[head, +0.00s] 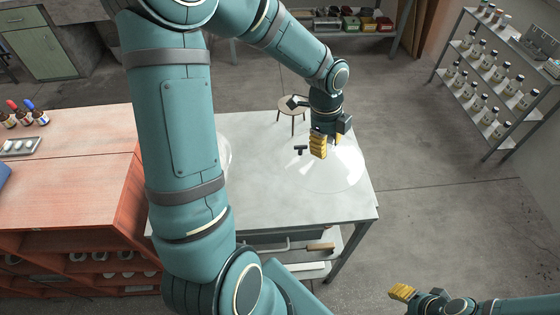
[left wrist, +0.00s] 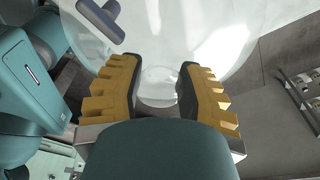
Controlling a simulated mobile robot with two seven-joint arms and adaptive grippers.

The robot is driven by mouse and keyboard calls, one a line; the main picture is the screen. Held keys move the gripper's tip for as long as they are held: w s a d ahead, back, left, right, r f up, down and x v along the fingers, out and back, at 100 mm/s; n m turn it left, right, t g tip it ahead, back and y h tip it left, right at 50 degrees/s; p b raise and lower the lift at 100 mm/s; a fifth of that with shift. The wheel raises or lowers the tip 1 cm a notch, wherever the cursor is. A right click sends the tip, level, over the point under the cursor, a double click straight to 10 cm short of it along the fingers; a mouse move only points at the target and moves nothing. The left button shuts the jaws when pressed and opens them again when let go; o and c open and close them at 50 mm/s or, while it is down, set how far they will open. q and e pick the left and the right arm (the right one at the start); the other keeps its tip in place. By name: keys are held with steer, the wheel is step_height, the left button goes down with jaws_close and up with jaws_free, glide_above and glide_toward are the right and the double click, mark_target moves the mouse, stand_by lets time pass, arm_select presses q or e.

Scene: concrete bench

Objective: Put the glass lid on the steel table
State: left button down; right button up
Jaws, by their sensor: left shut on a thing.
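The glass lid (head: 349,166) is a clear round disc with bright reflections, over the right part of the steel table (head: 285,203). My left gripper (head: 324,146) points down at the lid and is shut on its clear knob (left wrist: 160,86), which shows between the yellow fingers in the left wrist view. I cannot tell whether the lid touches the tabletop or hangs just above it. My right gripper (head: 401,292) is at the bottom right of the head view, away from the table; its finger opening is not clear.
A small dark T-shaped thing (head: 300,149) lies left of my left gripper. Another clear round shape (head: 224,153) is partly hidden by my arm. A wooden bench (head: 75,155) stands left, a stool (head: 292,104) behind, and a bottle rack (head: 488,85) at right.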

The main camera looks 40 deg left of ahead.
arm_select(q)
steer(key=shift+f+b, duration=1.45)
steer(key=shift+f, duration=3.5)
steer(key=shift+f, duration=0.15)
steer(key=c, duration=0.6)
jaws_free()
steer(key=r+p, duration=0.1)
steer(key=r, duration=0.3)
steer(key=a+r+p, duration=0.1)
steer(key=r, duration=0.3)
steer(key=r+p, duration=0.1)
steer(key=r, duration=0.3)
steer(key=shift+s+a+r, duration=0.1)
steer(key=shift+a, duration=0.3)
